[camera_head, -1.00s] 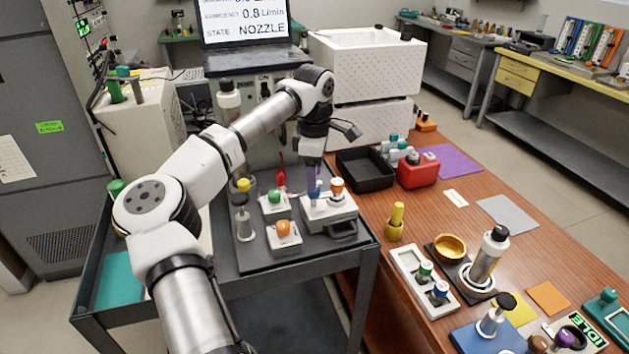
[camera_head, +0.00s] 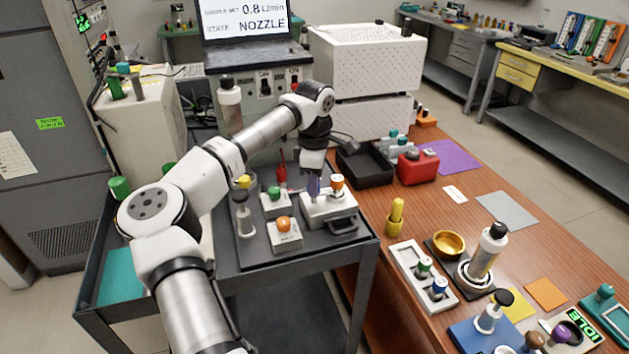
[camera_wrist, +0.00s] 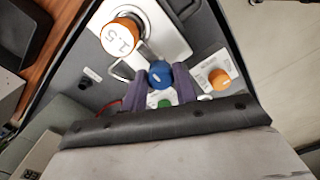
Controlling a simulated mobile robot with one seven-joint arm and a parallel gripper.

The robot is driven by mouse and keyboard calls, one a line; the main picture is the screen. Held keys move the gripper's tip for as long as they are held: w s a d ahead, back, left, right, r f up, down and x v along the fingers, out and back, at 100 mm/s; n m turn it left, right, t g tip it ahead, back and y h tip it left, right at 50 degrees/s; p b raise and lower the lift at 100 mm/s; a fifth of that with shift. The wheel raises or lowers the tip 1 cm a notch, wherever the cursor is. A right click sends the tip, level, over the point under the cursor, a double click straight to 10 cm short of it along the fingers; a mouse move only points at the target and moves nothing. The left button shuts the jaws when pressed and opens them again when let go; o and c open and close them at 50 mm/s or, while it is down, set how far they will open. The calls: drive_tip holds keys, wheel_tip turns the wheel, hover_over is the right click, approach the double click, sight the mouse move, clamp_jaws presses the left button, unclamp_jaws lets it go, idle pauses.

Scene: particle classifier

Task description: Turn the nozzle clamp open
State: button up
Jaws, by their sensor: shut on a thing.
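A white nozzle block (camera_head: 345,207) stands on the dark cart top, with an orange-capped nozzle (camera_head: 337,183) on it. In the wrist view the cap reads "1.5" (camera_wrist: 120,37). In the head view my gripper (camera_head: 314,187) points down at the block, left of the orange cap. The knob is mostly hidden there.
A green-knobbed block (camera_head: 275,203) and an orange-knobbed block (camera_head: 284,236) stand close to the left. A yellow-topped post (camera_head: 244,217) is farther left. A black tray (camera_head: 364,168) and a red container (camera_head: 418,166) are on the wooden table. The monitor (camera_head: 243,20) reads "STATE NOZZLE".

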drive_tip(key=shift+n, duration=0.4)
drive_tip(key=n+b, duration=0.1)
drive_tip(key=n, duration=0.3)
drive_tip(key=shift+b, duration=0.4)
drive_tip(key=n+b, duration=0.1)
drive_tip(key=n, duration=0.3)
drive_tip(key=shift+w, duration=0.1)
drive_tip(key=n+b, duration=0.1)
drive_tip(key=n, duration=0.3)
drive_tip(key=shift+n, duration=0.4)
drive_tip(key=shift+a+n+b, duration=0.1)
drive_tip(key=shift+n+b, duration=0.45)
drive_tip(key=shift+n, duration=1.55)
drive_tip(key=o, duration=1)
drive_tip(key=shift+r, duration=0.1)
